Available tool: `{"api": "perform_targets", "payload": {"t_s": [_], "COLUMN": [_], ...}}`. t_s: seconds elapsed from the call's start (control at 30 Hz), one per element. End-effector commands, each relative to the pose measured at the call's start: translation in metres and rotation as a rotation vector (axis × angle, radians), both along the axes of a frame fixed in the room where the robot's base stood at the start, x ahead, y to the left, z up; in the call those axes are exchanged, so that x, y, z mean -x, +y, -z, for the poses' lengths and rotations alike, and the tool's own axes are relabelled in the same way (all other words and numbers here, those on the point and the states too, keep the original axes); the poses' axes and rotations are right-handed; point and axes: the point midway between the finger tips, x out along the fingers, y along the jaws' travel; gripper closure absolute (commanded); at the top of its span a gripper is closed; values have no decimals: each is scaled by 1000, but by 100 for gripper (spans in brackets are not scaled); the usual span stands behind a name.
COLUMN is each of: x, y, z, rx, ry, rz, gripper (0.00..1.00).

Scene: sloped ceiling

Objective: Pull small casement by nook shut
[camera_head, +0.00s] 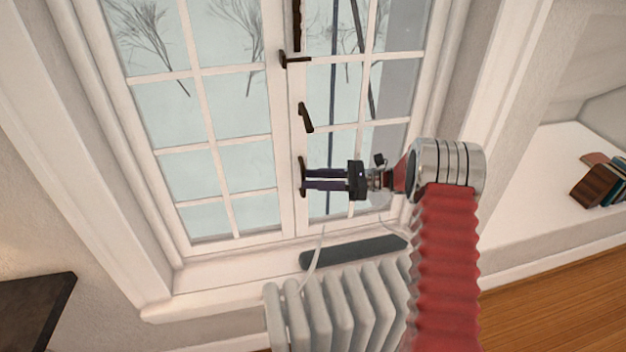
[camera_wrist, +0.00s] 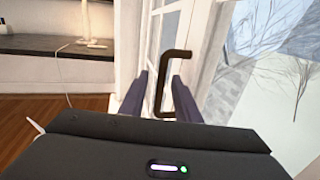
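The small casement (camera_head: 338,131) is the narrow right-hand sash of a white window, with dark bars along its inner edge. How far it stands ajar is hard to tell. Its dark pull handle (camera_head: 302,178) is low on that edge. In the wrist view, the bent dark handle (camera_wrist: 176,82) stands between my fingers. My gripper (camera_head: 306,179) reaches leftward at the handle with its fingers spread. It also shows in the wrist view (camera_wrist: 160,88), with one finger on each side of the handle and no clear grip on it.
The wider left sash (camera_head: 205,110) is beside it. A white radiator (camera_head: 335,305) and a dark grey long object (camera_head: 352,252) are below the window. Books (camera_head: 600,180) lie on a white ledge at right. In the wrist view, a dark shelf (camera_wrist: 50,46) carries a lamp (camera_wrist: 86,25).

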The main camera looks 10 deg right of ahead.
Motion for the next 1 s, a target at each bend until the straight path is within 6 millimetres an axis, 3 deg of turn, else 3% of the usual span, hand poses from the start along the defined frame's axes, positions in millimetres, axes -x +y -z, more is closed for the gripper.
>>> {"api": "perform_targets", "payload": {"t_s": [0.33,0.73,1.0], "x": [0,10,13], "y": [-7,-60,-73], "z": [0,1,2], "rx": [0,0,1], "ry": [-2,0,1], "rz": [1,2,-1], "gripper": [71,71,71]}}
